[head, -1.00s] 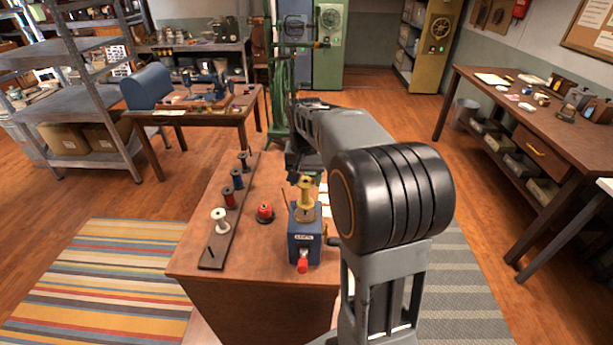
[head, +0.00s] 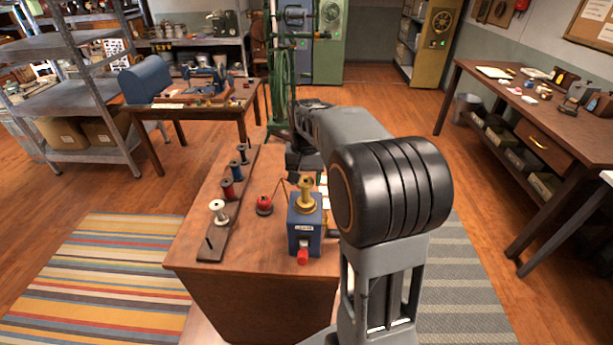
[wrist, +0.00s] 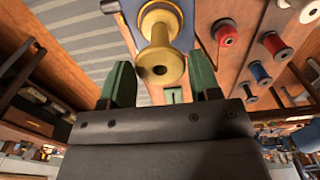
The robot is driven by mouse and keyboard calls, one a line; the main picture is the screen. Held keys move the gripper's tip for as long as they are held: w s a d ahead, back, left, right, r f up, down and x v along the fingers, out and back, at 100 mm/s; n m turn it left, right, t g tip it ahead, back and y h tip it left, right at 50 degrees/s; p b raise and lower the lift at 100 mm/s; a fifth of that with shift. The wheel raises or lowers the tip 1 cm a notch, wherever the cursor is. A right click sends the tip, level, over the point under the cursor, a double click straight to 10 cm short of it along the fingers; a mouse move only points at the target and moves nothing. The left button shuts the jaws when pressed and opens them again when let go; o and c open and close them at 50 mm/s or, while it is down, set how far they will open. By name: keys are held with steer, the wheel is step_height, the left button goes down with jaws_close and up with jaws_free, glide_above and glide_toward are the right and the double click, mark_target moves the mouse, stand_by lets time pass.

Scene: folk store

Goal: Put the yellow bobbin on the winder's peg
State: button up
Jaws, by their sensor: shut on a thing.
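The yellow bobbin (head: 306,197) is upright at the top of the blue winder (head: 304,232), which has a red knob on its front. In the wrist view the bobbin (wrist: 160,42) sits between the two green fingers of my gripper (wrist: 163,80), its end flange toward the camera. My gripper is shut on it. The winder's blue body (wrist: 205,32) shows behind it. The peg is hidden, so I cannot tell whether it is inside the bobbin. In the head view my arm covers part of the gripper.
A dark rack (head: 222,232) with several spools stands left on the wooden table (head: 190,245). A red item (head: 264,205) sits between rack and winder, close to the winder. A workbench (head: 480,85) stands at right.

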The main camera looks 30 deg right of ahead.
steer(key=o, duration=0.8)
step_height(320, 180, up, 14)
stand_by(0.5)
steer(key=shift+f, duration=0.1)
